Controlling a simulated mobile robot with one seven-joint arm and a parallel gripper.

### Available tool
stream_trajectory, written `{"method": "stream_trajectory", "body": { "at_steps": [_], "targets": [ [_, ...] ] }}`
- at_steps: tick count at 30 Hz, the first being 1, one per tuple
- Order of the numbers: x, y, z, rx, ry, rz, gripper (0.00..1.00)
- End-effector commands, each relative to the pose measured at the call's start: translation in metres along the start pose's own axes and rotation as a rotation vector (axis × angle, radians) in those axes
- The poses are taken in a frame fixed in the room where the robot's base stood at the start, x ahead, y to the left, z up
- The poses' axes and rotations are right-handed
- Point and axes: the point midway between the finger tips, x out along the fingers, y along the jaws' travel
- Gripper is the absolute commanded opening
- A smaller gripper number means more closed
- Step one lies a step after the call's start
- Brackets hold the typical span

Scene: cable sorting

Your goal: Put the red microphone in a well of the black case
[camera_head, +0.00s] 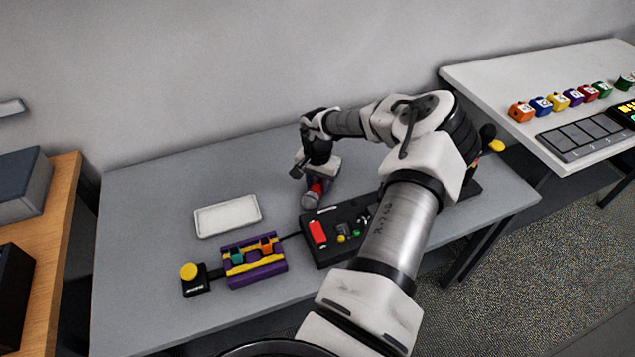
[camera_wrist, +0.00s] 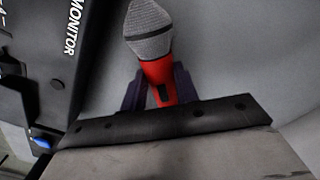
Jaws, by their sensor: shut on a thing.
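The red microphone (camera_head: 312,199) is in my gripper (camera_head: 319,176), low over the grey table and just behind the black console. In the wrist view the microphone's red body (camera_wrist: 165,82) sits between the dark fingers of my gripper (camera_wrist: 160,92), with its grey mesh head pointing away. My gripper is shut on it. Whether the microphone touches the table is unclear. A black console (camera_head: 308,226) with a red block and small coloured parts lies in front, partly hidden by my arm. I cannot make out a black case with wells for certain.
A white tray (camera_head: 228,216) lies left of the microphone. A purple and yellow holder (camera_head: 256,271) and a black box with a yellow button (camera_head: 189,272) stand in front. The white table (camera_head: 490,78) at right holds coloured blocks and a black panel (camera_head: 590,135). The back-left grey tabletop is clear.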

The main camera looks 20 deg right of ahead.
Motion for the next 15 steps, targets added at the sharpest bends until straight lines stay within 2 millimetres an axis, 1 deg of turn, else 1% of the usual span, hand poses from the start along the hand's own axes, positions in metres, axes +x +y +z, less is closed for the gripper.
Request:
{"method": "stream_trajectory", "body": {
  "at_steps": [5,6,10,15],
  "targets": [
    [0.0032,-0.0001,0.0000,0.000,0.000,-0.001,0.00],
    [0.0025,0.0000,0.0001,0.000,-0.001,0.000,0.34],
    [0.0023,0.0000,0.0001,0.000,-0.001,0.000,0.51],
    [0.0022,0.0000,0.0002,0.000,-0.001,0.000,0.52]
  ]
}}
